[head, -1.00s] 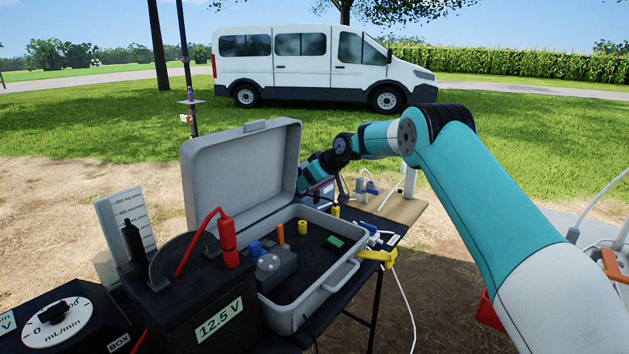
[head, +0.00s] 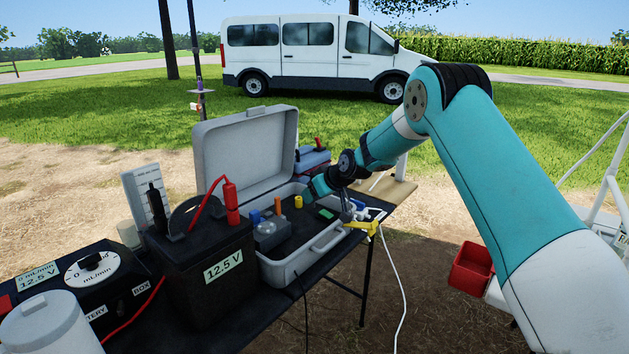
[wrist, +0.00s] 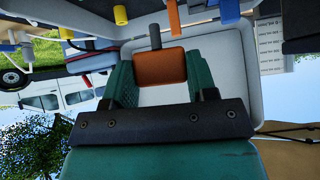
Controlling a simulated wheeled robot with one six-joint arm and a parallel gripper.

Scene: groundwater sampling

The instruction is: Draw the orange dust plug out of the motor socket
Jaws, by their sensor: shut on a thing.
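My gripper (wrist: 160,70) is shut on the orange dust plug (wrist: 160,68) in the wrist view. The plug is a block between the two teal fingers, with a grey stub sticking out beyond their tips. No socket shows around the stub. In the head view my gripper (head: 312,190) hangs over the right rear part of the open grey case (head: 285,272); its fingertips and the plug cannot be made out there. I cannot pick out the motor socket in either view.
An orange peg (head: 278,206), a yellow cylinder (head: 298,202) and a blue piece (head: 255,217) stand in the case. A black battery (head: 200,285) stands left of it. A yellow clamp (head: 362,228) and white cable (head: 402,300) are at right. A red bin (head: 471,268) is farther right.

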